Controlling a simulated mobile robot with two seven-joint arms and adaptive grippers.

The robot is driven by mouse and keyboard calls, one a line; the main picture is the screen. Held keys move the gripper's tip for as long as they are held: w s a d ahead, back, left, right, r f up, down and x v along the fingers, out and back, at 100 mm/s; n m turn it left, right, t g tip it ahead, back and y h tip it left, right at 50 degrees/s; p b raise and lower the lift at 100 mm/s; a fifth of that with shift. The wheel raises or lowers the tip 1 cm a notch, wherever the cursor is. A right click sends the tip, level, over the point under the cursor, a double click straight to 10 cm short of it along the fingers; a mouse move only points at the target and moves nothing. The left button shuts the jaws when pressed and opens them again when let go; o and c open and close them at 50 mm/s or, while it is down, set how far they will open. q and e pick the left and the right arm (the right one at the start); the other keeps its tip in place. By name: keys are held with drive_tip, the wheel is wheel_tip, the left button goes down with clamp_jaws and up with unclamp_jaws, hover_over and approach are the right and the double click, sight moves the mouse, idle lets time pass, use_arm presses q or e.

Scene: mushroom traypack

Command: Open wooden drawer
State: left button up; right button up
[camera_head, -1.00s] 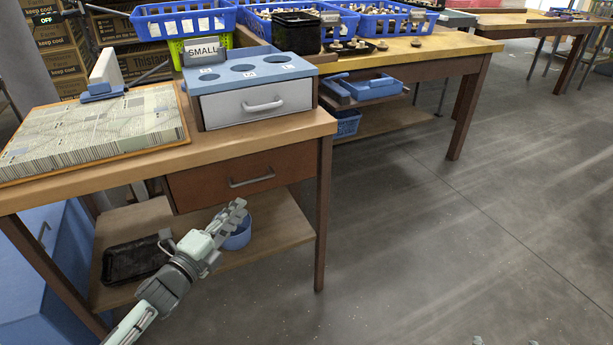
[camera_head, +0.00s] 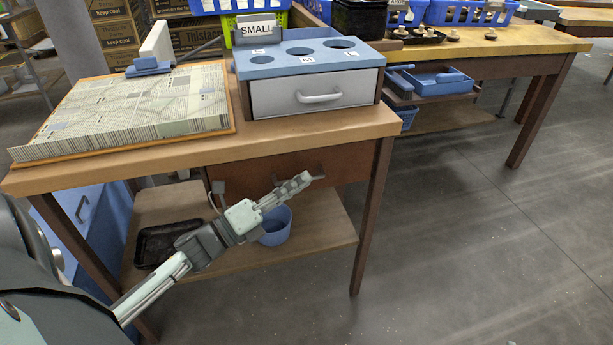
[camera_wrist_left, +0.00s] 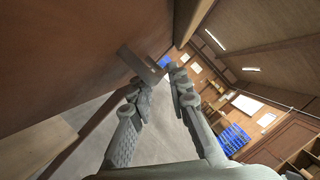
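The wooden drawer (camera_head: 345,164) is a reddish-brown front under the table top and looks shut. Its grey handle (camera_head: 318,174) is partly hidden by my left gripper (camera_head: 301,182), which reaches in from the lower left. In the left wrist view the drawer front (camera_wrist_left: 70,55) fills the upper left, and the handle (camera_wrist_left: 140,66) juts out by the fingertips. The left gripper (camera_wrist_left: 160,78) is open there, with a gap between its fingers. The handle is close to the left-hand finger; I cannot tell whether they touch. My right gripper is not in view.
The lower shelf (camera_head: 310,248) holds a blue bowl (camera_head: 276,226) and a black tray (camera_head: 165,243). Floor to the right is clear.

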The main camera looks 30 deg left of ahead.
use_arm(q)
drive_tip(key=shift+x, duration=1.2)
clamp_jaws()
